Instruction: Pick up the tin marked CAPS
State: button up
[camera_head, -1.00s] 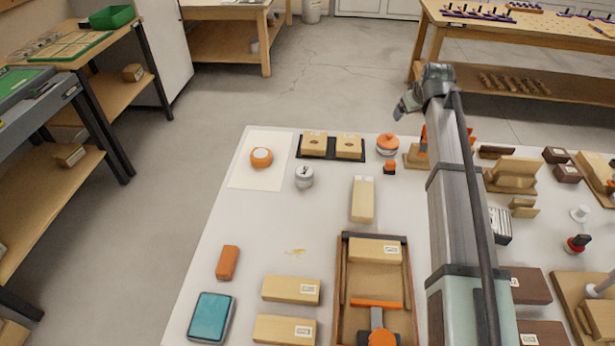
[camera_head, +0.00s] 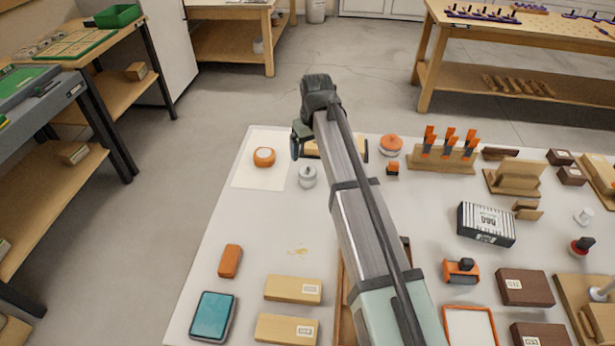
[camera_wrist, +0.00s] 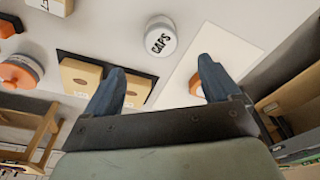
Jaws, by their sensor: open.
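The tin marked CAPS (camera_wrist: 160,37) is a small round white-grey tin with dark letters on its lid. It stands upright on the white bench top, and its lettering is readable in the wrist view. In the head view the tin (camera_head: 307,177) stands just right of the white sheet. My gripper (camera_wrist: 155,80) is open and empty, with its two blue-grey fingers spread apart. The tin appears beyond the fingertips and between their directions, not touching them. In the head view my gripper (camera_head: 297,150) hangs above the bench's far edge, behind the tin.
An orange round object (camera_head: 264,157) sits on the white sheet (camera_head: 250,178), left of the tin. A dark tray with wooden blocks (camera_wrist: 75,76) lies beside the tin, mostly behind my arm in the head view. An orange-lidded pot (camera_head: 390,146) stands right of it. Bench space in front is clear.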

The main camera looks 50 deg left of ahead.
aim_at(308, 171)
jog(key=f, duration=0.4)
jog(key=a+f, duration=0.1)
jog(key=f, duration=0.1)
jog(key=shift+w+f, duration=0.1)
jog(key=shift+f, duration=0.05)
jog(key=shift+a+f, duration=0.15)
jog(key=shift+f, duration=1.2)
jog(key=shift+a+f, duration=0.1)
jog(key=shift+f, duration=1.25)
jog(key=c, duration=1.2)
